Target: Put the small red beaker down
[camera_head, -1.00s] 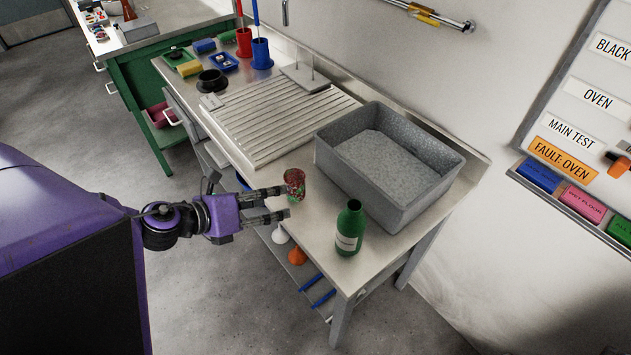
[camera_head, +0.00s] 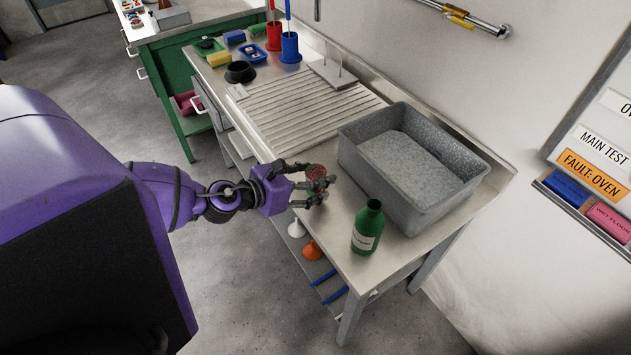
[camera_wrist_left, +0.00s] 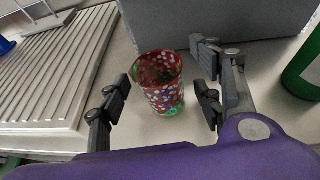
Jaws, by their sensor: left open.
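The small red beaker (camera_head: 316,173), red with a speckled, coloured pattern, stands upright on the steel bench (camera_head: 343,222) near its front edge. It also shows in the left wrist view (camera_wrist_left: 160,84), with its open rim facing up. In the left wrist view the fingers (camera_wrist_left: 165,100) stand apart from the beaker's walls, with a gap on both sides. In the head view the fingers partly hide the beaker. My right gripper is not in view.
A green bottle (camera_head: 368,228) stands right of the beaker, near the front edge. A grey basin (camera_head: 453,204) is behind it. A ribbed draining board (camera_head: 290,118) lies to the left. Red and blue holders (camera_head: 290,48) stand at the far end.

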